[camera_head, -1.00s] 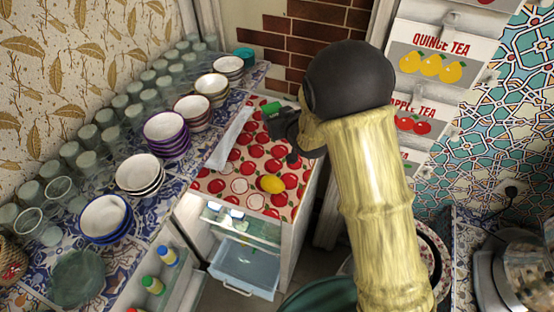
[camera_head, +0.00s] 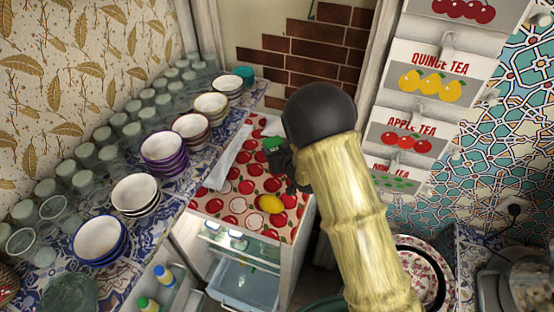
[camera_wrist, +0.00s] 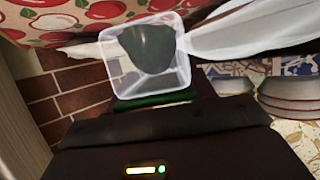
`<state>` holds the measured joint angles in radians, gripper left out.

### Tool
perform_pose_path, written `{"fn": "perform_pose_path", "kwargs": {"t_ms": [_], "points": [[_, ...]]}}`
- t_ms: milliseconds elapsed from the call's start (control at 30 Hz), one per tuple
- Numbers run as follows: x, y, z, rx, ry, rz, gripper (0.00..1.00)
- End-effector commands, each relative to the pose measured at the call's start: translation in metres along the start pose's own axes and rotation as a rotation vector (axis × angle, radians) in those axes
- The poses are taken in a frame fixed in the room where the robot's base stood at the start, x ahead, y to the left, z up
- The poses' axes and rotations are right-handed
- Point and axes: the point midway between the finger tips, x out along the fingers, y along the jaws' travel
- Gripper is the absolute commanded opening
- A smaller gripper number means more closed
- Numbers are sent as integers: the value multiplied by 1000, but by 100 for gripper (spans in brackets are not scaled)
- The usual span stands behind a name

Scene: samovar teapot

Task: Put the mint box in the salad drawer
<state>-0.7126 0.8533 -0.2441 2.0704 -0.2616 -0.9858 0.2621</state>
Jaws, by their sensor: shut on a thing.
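The mint box is a small clear box with a green edge and dark contents in the wrist view (camera_wrist: 146,58); its green part (camera_head: 273,143) also shows in the head view. My dark gripper (camera_head: 278,153) is shut on it, above the back part of the fridge top. The salad drawer (camera_head: 243,287) is a pale blue translucent bin low in the open fridge, seen from above and cut by the bottom edge of the head view. Its inside is only partly visible. The gripper's fingers are largely hidden in the head view.
A lemon (camera_head: 271,204) and a white cloth-like strip (camera_head: 228,160) lie on the apple-print fridge top (camera_head: 240,206). A glass shelf (camera_head: 238,243) is above the drawer. The open fridge door (camera_head: 175,285) holds bottles. Stacked bowls (camera_head: 135,193) and glasses line the left counter.

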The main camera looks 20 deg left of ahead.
Motion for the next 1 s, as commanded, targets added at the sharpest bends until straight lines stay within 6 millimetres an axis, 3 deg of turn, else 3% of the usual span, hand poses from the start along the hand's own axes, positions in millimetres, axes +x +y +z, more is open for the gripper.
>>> {"fn": "perform_pose_path", "kwargs": {"t_ms": [467,800,1000], "points": [[4,0,10,0,0,0,30],[17,0,42,-1,-2,-1,30],[20,0,46,0,2,0,30]]}}
